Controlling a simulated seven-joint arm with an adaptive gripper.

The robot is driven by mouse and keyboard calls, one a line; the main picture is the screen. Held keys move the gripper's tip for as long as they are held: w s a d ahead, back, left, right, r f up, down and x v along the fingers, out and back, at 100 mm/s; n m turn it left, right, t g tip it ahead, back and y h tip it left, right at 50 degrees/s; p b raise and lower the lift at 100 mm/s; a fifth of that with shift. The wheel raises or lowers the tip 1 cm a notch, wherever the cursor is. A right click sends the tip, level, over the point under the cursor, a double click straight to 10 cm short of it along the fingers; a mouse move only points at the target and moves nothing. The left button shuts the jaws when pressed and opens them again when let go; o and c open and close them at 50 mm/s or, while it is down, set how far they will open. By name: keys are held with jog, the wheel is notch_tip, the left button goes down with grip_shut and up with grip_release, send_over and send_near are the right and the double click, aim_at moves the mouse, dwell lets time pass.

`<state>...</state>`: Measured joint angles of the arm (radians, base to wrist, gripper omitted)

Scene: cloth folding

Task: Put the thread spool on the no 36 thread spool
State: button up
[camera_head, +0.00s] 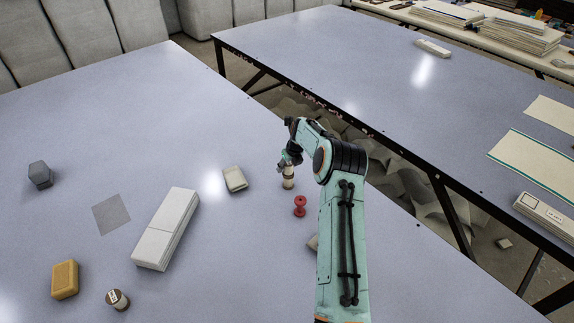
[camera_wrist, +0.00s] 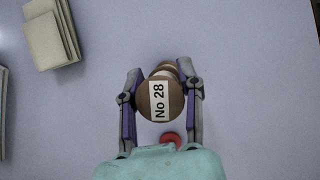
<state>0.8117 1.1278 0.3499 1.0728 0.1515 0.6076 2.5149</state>
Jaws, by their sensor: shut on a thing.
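My gripper (camera_wrist: 160,96) is shut on a thread spool (camera_wrist: 145,108) with brown ends and pale thread. Its round end faces the wrist camera and carries a white label reading "No 28". In the head view, my gripper (camera_head: 288,163) has this spool (camera_head: 288,183) upright below it, at or close above the table. Another thread spool (camera_head: 118,299), with a brown top, white label and pale thread, stands at the front left of the table. Its label is too small to read. No label reading 36 is legible.
A red spool-shaped object (camera_head: 300,206) stands close beside the gripper. A pale block (camera_head: 235,179), long white box (camera_head: 166,228), grey flat square (camera_head: 111,214), yellow block (camera_head: 65,279) and grey faceted object (camera_head: 40,174) lie leftward. Bare table (camera_head: 130,110) is clear at the back.

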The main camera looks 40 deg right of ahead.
jog(key=shift+f, duration=0.1)
jog(key=o, duration=1)
